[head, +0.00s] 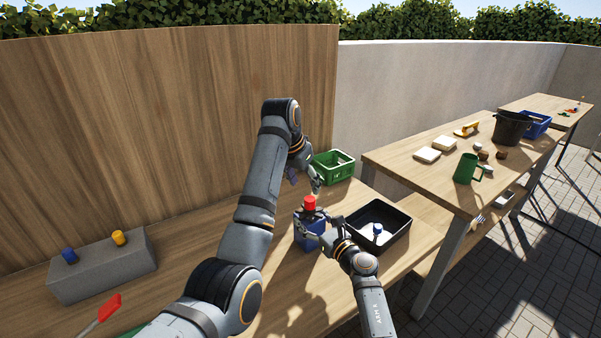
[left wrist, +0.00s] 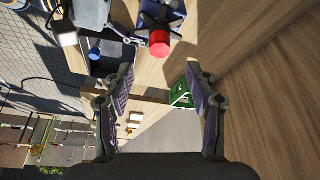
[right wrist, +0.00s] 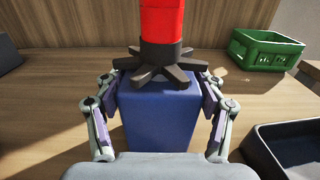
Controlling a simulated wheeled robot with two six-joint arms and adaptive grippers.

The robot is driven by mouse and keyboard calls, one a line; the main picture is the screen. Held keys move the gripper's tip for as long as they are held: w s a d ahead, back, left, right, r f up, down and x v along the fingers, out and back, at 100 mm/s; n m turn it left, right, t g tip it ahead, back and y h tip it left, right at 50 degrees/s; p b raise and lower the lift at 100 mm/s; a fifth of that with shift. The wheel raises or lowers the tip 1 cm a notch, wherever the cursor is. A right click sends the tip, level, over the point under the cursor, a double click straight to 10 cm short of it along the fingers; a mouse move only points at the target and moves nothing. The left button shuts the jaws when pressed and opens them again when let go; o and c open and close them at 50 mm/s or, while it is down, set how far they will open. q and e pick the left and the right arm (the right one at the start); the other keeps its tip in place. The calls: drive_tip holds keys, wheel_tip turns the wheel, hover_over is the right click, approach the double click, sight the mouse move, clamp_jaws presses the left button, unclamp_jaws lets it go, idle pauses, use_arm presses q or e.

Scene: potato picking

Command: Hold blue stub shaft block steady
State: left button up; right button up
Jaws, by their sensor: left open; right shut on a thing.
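The blue block (head: 303,241) stands on the wooden bench; it fills the middle of the right wrist view (right wrist: 158,118). A dark star-shaped knob (right wrist: 157,72) with a red cylinder (right wrist: 162,20) sits upright on top of it; the red part also shows in the head view (head: 309,202). My right gripper (right wrist: 158,112) is shut on the blue block, one finger on each side. My left gripper (head: 316,184) is open and empty, above and behind the block. In the left wrist view its fingers (left wrist: 162,95) stand apart with the red cylinder (left wrist: 160,42) beyond them.
A black tray (head: 402,238) with a small blue piece (head: 377,229) lies right of the block. A green crate (head: 333,167) stands behind. A grey block (head: 100,270) with blue and yellow knobs is at the left. A second table (head: 400,165) stands at the right.

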sight(310, 199)
use_arm(q)
drive_tip(key=x, duration=0.7)
drive_tip(key=shift+f, duration=0.25)
drive_tip(key=shift+w, duration=0.1)
drive_tip(key=shift+c, duration=0.2)
drive_tip(key=c, duration=1.1)
drive_tip(key=o, duration=0.3)
drive_tip(key=c, duration=0.3)
drive_tip(key=shift+r, duration=0.15)
clamp_jaws()
